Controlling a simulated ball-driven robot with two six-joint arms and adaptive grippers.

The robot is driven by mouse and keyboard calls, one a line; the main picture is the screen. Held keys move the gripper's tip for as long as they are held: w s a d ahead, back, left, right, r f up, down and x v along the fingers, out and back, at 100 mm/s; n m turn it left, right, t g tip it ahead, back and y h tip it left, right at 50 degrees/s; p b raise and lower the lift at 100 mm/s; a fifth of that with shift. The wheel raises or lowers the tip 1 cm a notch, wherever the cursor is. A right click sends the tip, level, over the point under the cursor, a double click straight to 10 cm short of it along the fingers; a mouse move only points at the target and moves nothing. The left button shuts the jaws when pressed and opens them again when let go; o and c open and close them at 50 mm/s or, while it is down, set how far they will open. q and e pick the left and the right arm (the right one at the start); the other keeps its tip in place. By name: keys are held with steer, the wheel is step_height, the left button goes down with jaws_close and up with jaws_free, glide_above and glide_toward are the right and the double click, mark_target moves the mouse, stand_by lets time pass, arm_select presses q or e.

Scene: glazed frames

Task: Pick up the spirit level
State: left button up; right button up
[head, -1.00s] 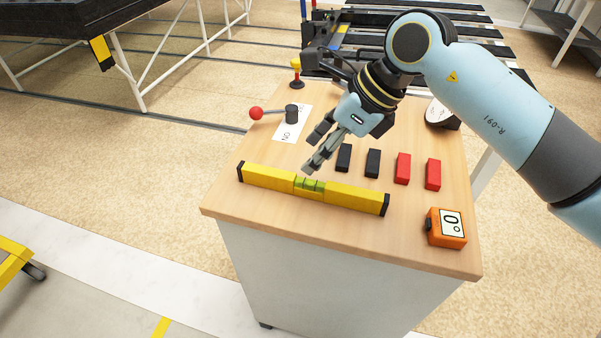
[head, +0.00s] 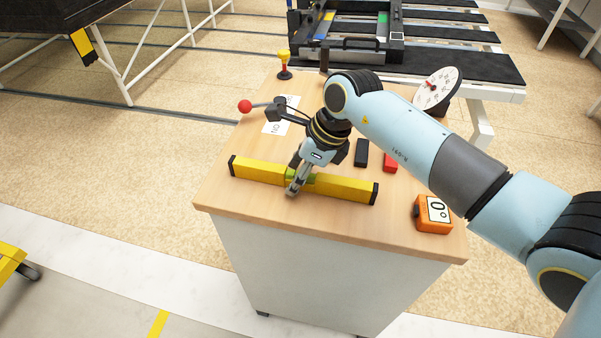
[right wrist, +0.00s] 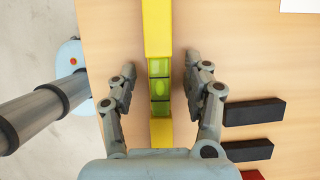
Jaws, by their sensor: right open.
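The spirit level is a long yellow bar (head: 345,188) with black end caps and a green vial in its middle. It lies flat along the near side of the wooden worktop. My right gripper (head: 294,187) is at the level's middle in the head view and covers part of the vial. In the right wrist view, the open fingers of the right gripper (right wrist: 160,80) stand on either side of the level (right wrist: 157,30), with a gap on each side. The green vial (right wrist: 160,90) shows between them. My left gripper is not seen in the head view.
Black blocks (head: 361,153) and a red block (head: 390,163) sit behind the level, partly hidden by my arm. An orange digital gauge (head: 433,214) stands at the right. A red-knobbed lever (head: 246,106) and a round dial (head: 437,90) are farther back on the worktop (head: 290,220).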

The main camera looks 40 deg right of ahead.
jaws_close()
stand_by(0.3)
